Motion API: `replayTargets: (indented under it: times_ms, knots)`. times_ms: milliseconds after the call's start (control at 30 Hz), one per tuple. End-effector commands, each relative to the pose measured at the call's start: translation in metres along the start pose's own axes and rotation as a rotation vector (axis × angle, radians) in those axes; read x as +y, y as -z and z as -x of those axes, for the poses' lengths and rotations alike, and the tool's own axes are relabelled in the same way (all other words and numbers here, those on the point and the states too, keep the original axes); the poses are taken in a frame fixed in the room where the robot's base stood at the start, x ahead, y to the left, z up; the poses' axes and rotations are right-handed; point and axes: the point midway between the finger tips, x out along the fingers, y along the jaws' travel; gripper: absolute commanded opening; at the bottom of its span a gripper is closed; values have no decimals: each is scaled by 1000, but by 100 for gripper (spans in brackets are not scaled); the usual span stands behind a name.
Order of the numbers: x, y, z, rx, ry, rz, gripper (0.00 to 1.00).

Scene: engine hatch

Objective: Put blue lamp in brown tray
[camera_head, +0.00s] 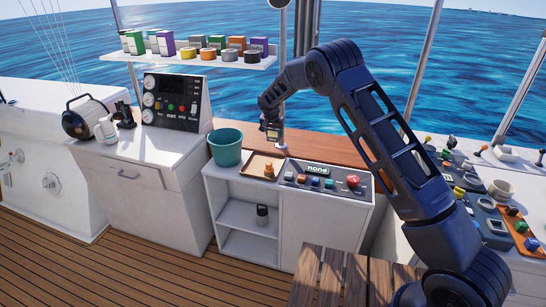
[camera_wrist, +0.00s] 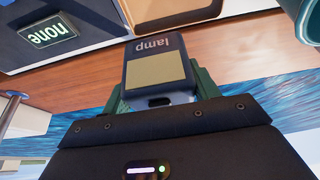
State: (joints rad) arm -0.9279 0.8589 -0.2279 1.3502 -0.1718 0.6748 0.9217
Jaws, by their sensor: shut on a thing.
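My gripper (camera_head: 271,128) is shut on the lamp, a dark blue-grey block with a beige panel and the word "lamp". The lamp (camera_wrist: 157,48) is between the green fingers of my gripper (camera_wrist: 160,92) in the wrist view. In the head view the held lamp is too small to make out clearly. The brown tray (camera_head: 248,164) lies on the white cabinet top, below my gripper, with a small orange item (camera_head: 270,156) at its right side. Part of the tray (camera_wrist: 165,12) shows beyond the lamp in the wrist view.
A teal bucket (camera_head: 225,148) stands left of the tray. A button panel (camera_head: 322,180) with a "none" display is to its right. A wooden ledge (camera_head: 325,149) runs behind. A shelf (camera_head: 190,60) with several boxes and tins hangs at upper left.

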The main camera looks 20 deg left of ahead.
Motion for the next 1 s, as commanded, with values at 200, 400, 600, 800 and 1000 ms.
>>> replayTargets:
  times_ms: [200,400,600,800,1000]
  knots:
    - [0,-19,-45,-1,-1,1,32]
    - [0,-31,-74,0,-1,1,32]
    - [0,-34,-84,1,0,1,32]
    - [0,-43,-104,-1,-1,1,32]
    - [0,-50,-122,1,1,0,32]
